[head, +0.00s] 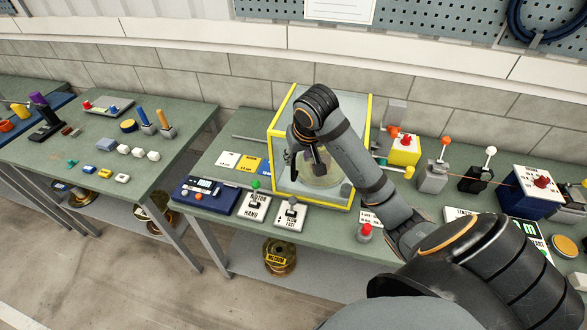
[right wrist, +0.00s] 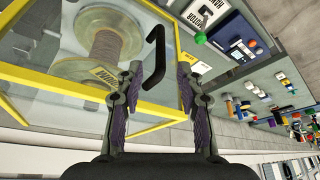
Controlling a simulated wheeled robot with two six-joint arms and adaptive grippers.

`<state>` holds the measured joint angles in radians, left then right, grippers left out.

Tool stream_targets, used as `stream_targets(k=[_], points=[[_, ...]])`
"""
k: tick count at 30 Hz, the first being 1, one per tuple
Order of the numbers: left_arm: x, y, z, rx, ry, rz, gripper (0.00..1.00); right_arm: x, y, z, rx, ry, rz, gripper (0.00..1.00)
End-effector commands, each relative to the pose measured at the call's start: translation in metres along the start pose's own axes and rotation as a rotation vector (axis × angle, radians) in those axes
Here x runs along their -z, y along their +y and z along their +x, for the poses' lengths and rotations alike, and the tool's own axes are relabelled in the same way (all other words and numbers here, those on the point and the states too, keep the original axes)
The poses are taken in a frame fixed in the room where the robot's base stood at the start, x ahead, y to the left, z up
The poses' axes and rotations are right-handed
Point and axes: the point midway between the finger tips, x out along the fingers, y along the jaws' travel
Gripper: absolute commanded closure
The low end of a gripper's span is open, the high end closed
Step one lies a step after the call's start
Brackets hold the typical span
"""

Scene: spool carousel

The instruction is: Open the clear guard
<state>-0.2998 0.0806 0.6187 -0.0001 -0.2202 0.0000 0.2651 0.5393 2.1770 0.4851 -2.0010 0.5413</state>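The clear guard (head: 363,118) is a box of clear panels with yellow edges on the middle bench. Its yellow edge (right wrist: 50,85) also crosses the right wrist view. It looks closed around a spool (right wrist: 113,48), which shows through the panels. A black bent handle (right wrist: 154,58) shows on the guard in the right wrist view. My right gripper (head: 308,158) is at the guard's front, its fingers (right wrist: 158,88) open and apart. The handle appears between them in the picture; contact cannot be told. My arm hides part of the guard in the head view. My left gripper is out of view.
A blue control box (head: 197,194) and switch panels (head: 290,214) stand along the bench front, close to the guard. A red button (head: 364,232) and several levers stand to the right. Another bench with small parts is at the left.

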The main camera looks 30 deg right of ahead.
Motion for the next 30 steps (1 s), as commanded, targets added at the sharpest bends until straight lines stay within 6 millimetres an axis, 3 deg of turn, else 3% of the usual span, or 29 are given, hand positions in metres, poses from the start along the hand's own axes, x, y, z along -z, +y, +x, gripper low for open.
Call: stream_targets(k=[3,15,26,30], points=[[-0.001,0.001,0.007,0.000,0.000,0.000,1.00,-0.002,-0.001,0.023,0.002,-0.005,0.001,0.63],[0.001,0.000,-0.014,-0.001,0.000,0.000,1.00,-0.001,-0.001,0.092,0.001,-0.004,-0.001,0.63],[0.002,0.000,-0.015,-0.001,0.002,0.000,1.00,-0.001,0.000,0.101,0.000,0.000,-0.002,0.63],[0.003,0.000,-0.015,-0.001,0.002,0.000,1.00,-0.001,0.000,0.100,0.000,-0.001,-0.002,0.82]])
